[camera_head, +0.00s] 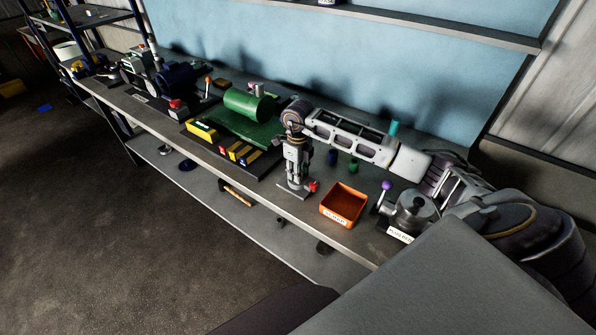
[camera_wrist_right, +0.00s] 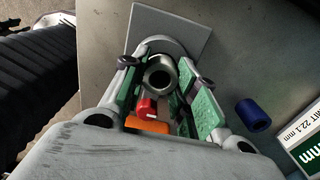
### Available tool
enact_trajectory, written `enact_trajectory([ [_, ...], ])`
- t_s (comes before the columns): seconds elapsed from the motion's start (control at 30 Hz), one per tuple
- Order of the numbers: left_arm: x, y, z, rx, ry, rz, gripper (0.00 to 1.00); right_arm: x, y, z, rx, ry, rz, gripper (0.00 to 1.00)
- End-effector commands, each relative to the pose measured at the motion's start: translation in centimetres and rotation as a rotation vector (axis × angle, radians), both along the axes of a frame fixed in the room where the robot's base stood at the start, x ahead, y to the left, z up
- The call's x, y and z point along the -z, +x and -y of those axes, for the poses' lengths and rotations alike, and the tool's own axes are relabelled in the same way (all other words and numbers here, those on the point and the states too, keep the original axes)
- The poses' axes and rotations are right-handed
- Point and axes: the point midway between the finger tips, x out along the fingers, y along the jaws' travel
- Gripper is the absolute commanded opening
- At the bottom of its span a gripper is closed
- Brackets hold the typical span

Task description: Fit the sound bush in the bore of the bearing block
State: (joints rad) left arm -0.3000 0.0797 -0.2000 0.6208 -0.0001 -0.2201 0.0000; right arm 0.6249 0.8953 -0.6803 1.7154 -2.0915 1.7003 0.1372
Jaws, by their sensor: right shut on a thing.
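My right gripper (camera_head: 297,188) points down over the bench. In the right wrist view its fingers (camera_wrist_right: 167,75), with green inner pads, are closed around a grey ring-shaped bush (camera_wrist_right: 159,77) with a dark hole. Below the bush is a grey round boss on a square plate (camera_wrist_right: 178,25), apparently the bearing block; the plate also shows under the gripper in the head view (camera_head: 284,188). The bush covers the bore, so I cannot tell whether it is inside or just above it. My left gripper is not in view.
A red knob (camera_head: 314,186) is beside the gripper, then an orange tray (camera_head: 343,205). Blue (camera_head: 332,157) and green (camera_head: 353,167) cylinders stand behind. A grey device with a purple-knobbed lever (camera_head: 411,211) is right. A green motor-like unit (camera_head: 248,105) is left.

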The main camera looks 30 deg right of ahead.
Motion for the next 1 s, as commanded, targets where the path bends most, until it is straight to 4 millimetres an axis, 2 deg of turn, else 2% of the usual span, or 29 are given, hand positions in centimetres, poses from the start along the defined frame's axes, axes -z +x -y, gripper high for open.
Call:
enact_trajectory([
  [0.2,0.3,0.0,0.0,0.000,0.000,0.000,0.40,0.3,0.0,0.0,0.000,-0.001,0.000,0.05],
  [0.23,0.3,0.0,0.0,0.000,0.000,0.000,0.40,0.3,0.0,0.0,0.000,0.000,0.000,0.30],
  [0.4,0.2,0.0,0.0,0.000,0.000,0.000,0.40,0.3,0.0,0.0,0.000,0.000,0.000,0.50],
  [0.83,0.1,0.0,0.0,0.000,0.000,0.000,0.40,0.1,0.0,0.0,0.000,0.000,0.000,0.50],
  [1.0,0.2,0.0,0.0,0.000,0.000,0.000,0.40,-0.7,0.1,0.1,0.000,-0.001,0.003,0.50],
])
